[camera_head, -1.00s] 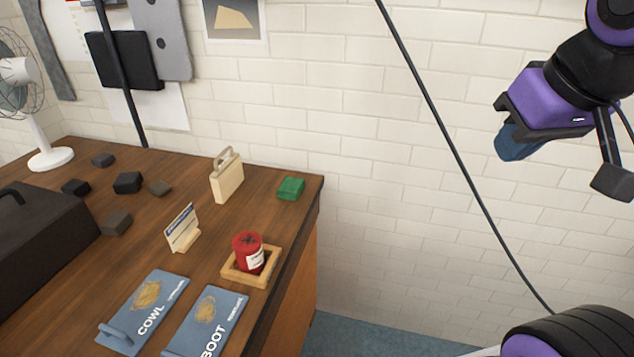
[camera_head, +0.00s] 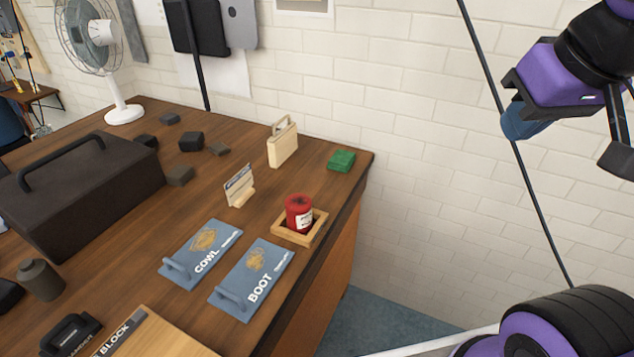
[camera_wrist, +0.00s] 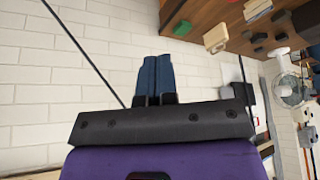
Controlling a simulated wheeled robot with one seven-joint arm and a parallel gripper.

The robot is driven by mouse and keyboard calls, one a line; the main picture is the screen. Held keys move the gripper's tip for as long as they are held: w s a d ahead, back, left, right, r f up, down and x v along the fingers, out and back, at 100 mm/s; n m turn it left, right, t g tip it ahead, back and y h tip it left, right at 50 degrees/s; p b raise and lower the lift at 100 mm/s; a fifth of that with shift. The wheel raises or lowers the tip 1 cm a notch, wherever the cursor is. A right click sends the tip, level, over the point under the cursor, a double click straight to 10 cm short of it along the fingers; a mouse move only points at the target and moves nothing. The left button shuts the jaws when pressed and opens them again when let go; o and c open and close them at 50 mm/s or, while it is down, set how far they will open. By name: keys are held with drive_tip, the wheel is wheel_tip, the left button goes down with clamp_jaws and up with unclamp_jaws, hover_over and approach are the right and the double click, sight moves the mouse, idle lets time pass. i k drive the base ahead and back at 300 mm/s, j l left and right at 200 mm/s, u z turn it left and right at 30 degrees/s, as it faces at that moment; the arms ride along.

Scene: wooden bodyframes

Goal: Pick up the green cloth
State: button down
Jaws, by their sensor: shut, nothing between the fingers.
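The green cloth (camera_head: 342,161) is a small folded block lying near the back right corner of the wooden table (camera_head: 130,216). It also shows small in the wrist view (camera_wrist: 260,37). My gripper (camera_head: 513,128) is at the upper right of the head view, in the air in front of the brick wall, well to the right of the cloth and off the table. In the wrist view its two blue fingers (camera_wrist: 156,75) are together with nothing between them.
Near the cloth stand a cream block with a handle (camera_head: 283,143) and a red can (camera_head: 299,212) in a wooden tray (camera_head: 312,237). Blue COWL (camera_head: 200,253) and BOOT (camera_head: 252,279) plates lie in front. A dark toolbox (camera_head: 85,190) fills the left. A cable (camera_head: 490,80) hangs along the wall.

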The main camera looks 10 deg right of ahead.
sight(342, 160)
drive_tip(key=i+l, duration=0.7)
drive_tip(key=l, duration=0.25)
drive_tip(key=i+l+u, duration=0.15)
drive_tip(key=u, duration=1.5)
